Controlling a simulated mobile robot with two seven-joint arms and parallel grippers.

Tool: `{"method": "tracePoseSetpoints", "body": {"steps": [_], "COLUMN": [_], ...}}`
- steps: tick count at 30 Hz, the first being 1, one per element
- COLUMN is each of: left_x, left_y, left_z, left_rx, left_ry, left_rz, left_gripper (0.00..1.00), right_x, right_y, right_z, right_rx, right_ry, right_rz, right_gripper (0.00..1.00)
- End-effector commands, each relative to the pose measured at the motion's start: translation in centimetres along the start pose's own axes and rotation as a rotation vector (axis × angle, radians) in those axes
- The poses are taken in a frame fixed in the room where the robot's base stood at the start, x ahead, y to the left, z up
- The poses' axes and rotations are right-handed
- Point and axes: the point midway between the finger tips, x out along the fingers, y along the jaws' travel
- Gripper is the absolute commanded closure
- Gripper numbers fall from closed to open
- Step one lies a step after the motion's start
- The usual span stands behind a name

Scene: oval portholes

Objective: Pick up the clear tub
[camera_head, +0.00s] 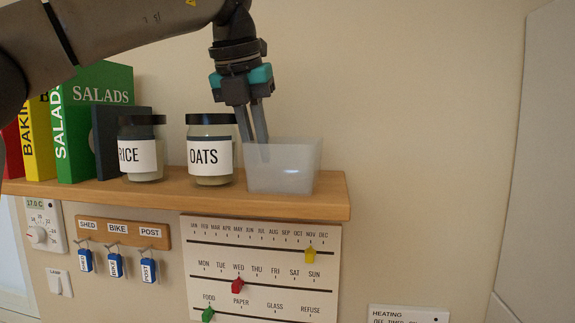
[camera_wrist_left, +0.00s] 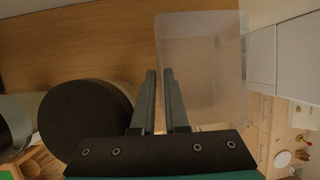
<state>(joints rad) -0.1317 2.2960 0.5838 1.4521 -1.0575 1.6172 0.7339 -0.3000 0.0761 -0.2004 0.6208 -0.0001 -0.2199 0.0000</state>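The clear tub (camera_head: 290,172) is a frosted, open-topped box standing upright at the right end of the wooden shelf. In the left wrist view the tub (camera_wrist_left: 205,60) lies right of centre. My left gripper (camera_head: 254,142) points down at the tub's left side, its fingertips at rim height. In the left wrist view my left gripper (camera_wrist_left: 160,72) has its two fingers close together with a narrow gap, in line with the tub's left wall. It looks open by a little; whether the fingers touch the wall is unclear. My right gripper is not in view.
The OATS jar (camera_head: 211,175) stands close left of the tub, with the RICE jar (camera_head: 146,170) beyond it and several books farther left. The shelf (camera_head: 330,200) ends just right of the tub. Key hooks (camera_head: 118,229) and a slider board (camera_head: 262,225) are below.

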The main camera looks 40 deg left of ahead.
Motion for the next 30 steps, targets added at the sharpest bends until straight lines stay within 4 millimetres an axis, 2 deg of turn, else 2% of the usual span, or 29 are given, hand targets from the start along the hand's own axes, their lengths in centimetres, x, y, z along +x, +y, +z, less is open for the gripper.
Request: {"method": "tracePoseSetpoints", "body": {"steps": [3, 30], "left_x": [0.74, 1.21], "left_y": [-0.03, 0.03], "left_z": [-0.02, -0.21], "left_rx": [0.002, 0.001], "left_ry": [-0.001, -0.002], "left_rz": [-0.002, 0.000], "left_gripper": [0.88, 0.88], "right_x": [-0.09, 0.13], "right_y": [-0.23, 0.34], "right_z": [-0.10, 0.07], "right_rx": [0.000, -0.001], "right_ry": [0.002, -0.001], "right_rz": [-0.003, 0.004], "right_gripper": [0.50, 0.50]}}
